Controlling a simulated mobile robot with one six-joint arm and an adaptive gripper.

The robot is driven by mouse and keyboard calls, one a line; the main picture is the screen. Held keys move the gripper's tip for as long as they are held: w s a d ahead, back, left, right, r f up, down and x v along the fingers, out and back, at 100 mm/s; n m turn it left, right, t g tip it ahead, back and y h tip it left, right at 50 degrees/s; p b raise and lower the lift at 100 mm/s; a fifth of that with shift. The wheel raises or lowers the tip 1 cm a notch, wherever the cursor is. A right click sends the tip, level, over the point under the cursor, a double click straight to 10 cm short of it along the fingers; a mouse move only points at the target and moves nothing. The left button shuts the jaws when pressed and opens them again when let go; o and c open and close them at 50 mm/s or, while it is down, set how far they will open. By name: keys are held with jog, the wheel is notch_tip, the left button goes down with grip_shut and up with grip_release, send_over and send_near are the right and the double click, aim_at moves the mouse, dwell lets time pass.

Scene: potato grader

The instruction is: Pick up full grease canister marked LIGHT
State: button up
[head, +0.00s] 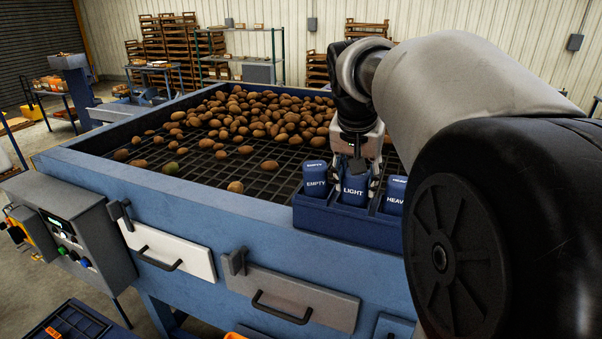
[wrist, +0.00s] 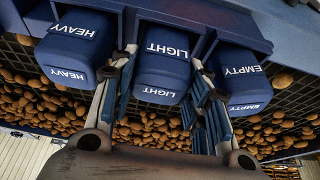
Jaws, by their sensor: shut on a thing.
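The blue canister marked LIGHT (head: 354,190) stands upright in the middle slot of a blue holder (head: 345,222) on the grader's edge. In the wrist view the LIGHT canister (wrist: 162,62) is between the two fingers. My gripper (head: 358,178) reaches down from above and behind and is shut on it; it also shows in the wrist view (wrist: 162,85). The EMPTY canister (head: 315,180) stands in the slot to the left in the head view. The HEAVY canister (head: 394,196) stands to the right, partly hidden by my arm. How full the LIGHT canister is cannot be seen.
The blue grader frame (head: 180,195) surrounds a dark grid deck with many potatoes (head: 270,115). A grey control box (head: 70,235) is at the left. Two drawer-like panels with handles are on the front. The neighbouring canisters stand close beside my fingers.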

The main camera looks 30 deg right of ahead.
jog(key=c, duration=0.4)
jog(key=shift+r, duration=0.1)
